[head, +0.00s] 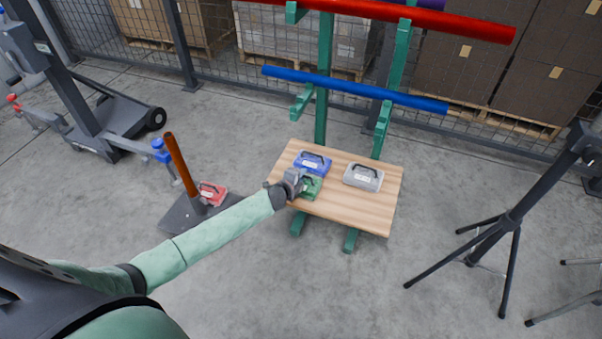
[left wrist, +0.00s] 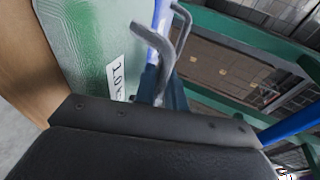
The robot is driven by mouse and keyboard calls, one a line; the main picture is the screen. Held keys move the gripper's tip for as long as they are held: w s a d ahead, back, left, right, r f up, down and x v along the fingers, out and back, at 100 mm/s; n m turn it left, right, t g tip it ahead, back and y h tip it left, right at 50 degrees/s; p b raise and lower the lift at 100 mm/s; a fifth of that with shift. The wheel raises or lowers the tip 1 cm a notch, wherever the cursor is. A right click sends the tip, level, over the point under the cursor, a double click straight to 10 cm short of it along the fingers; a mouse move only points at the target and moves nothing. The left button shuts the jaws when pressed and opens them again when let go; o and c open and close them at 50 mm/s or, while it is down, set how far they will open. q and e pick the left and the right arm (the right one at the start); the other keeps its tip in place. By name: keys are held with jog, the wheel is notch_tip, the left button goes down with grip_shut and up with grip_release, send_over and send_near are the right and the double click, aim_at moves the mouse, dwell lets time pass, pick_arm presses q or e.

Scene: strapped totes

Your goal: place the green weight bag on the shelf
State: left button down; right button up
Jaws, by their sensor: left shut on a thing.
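The green weight bag (head: 311,188) is at the front left of the wooden shelf (head: 345,205), just in front of the blue bag. My left gripper (head: 297,185) reaches in from the left and is shut on the green bag. In the left wrist view the green bag (left wrist: 90,45) is close up with a white label, and the wooden board shows at the left. I cannot tell whether the bag's base rests on the board. My right gripper is in neither view.
A blue bag (head: 312,164) and a grey bag (head: 363,177) stand on the shelf. A blue bar (head: 350,88) and a red bar (head: 400,16) cross the green rack above. A red bag (head: 212,193) lies by an orange post (head: 180,165) at left. A black tripod (head: 505,222) stands right.

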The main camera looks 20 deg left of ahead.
pick_arm(q)
jog(key=c, duration=1.8)
grip_release()
jog(key=o, duration=0.3)
jog(key=shift+o, duration=0.2)
